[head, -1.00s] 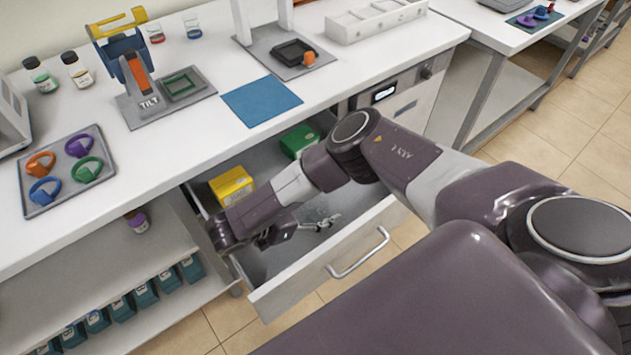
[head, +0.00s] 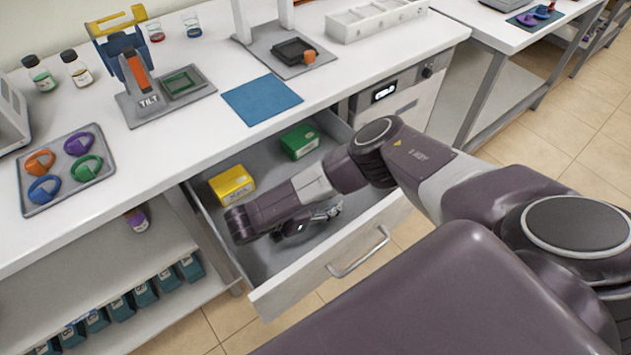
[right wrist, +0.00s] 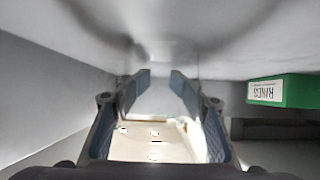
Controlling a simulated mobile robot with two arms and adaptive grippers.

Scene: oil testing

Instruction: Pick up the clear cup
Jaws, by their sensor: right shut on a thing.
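My right gripper (head: 335,210) is low inside the open drawer (head: 283,262), seen largely behind my forearm in the head view. In the right wrist view, its two fingers (right wrist: 158,85) are shut with a gap between them on a faint, see-through thing, the clear cup (right wrist: 160,53). The cup's outline is hard to make out against the grey drawer. In the head view I cannot make the cup out clearly at the fingertips. My left gripper is not in view.
A yellow box (head: 231,184) and a green box (head: 299,142) lie in the drawer; the green one shows in the right wrist view (right wrist: 285,91). The drawer's front with its handle (head: 358,255) and its side walls surround my gripper. The counter overhangs the drawer's back.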

